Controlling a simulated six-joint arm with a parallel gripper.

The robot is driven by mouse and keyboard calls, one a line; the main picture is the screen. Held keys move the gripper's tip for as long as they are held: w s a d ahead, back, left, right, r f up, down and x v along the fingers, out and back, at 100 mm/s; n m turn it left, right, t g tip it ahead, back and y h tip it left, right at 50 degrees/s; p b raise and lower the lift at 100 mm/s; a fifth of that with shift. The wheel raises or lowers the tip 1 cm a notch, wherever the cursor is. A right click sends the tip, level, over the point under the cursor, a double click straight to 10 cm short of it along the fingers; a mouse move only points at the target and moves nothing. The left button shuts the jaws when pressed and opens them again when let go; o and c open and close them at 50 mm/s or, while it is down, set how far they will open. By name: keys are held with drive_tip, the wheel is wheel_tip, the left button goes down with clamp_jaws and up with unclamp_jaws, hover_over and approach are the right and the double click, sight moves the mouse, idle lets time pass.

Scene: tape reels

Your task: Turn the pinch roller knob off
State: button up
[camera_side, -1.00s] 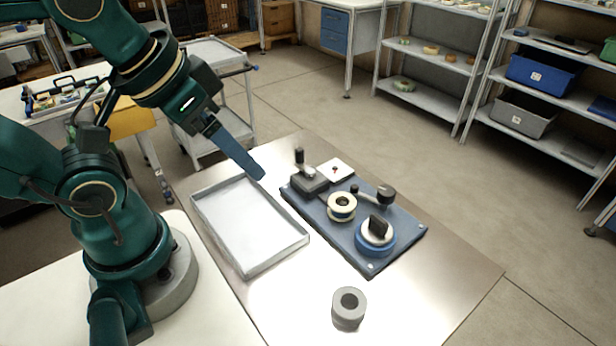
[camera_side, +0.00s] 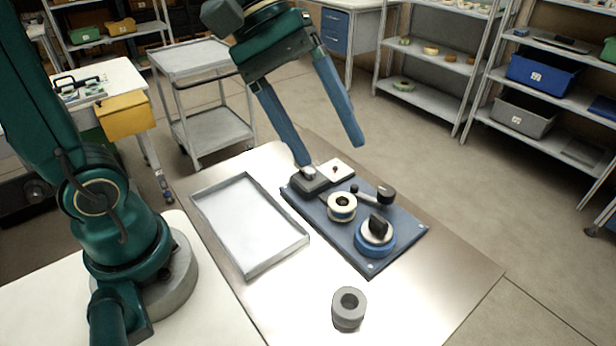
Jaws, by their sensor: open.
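The blue deck plate (camera_side: 400,243) lies on the metal table. A white square plate (camera_side: 342,164) with a small dark-red knob (camera_side: 335,169) sits at its far corner. Beside it is a dark grey block (camera_side: 309,183) with a light round top; its upright black post is hidden behind my finger. A black roller on an arm (camera_side: 386,194) stands at the deck's right edge. I cannot tell for sure which part is the pinch roller knob. My gripper (camera_side: 331,153) is open and empty, its left fingertip over or near the grey block, its right fingertip higher, beyond the white plate.
The deck also carries a cream reel (camera_side: 342,213) and a blue reel with a black knob (camera_side: 376,244). An empty grey tray (camera_side: 277,264) lies to the left. A grey ring (camera_side: 348,318) stands in front. The table's right front is clear.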

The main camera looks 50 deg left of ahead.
drive_tip(key=w+f+n+g+h, duration=0.1)
drive_tip(key=w+f+n+h, duration=0.2)
drive_tip(key=w, duration=0.4)
drive_tip(key=n+t+h, duration=0.2)
drive_tip(key=n+h, duration=0.2)
drive_tip(key=n, duration=0.6)
approach(386, 190)
drive_tip(key=x, duration=0.3)
drive_tip(key=shift+w+d+r, duration=0.2)
drive_tip(key=shift+d, duration=0.2)
drive_tip(key=shift+s+f, duration=0.1)
drive_tip(key=shift+f, duration=0.2)
drive_tip(key=shift+d+f, duration=0.1)
drive_tip(key=shift+d, duration=0.05)
drive_tip(key=shift+x, duration=2.25)
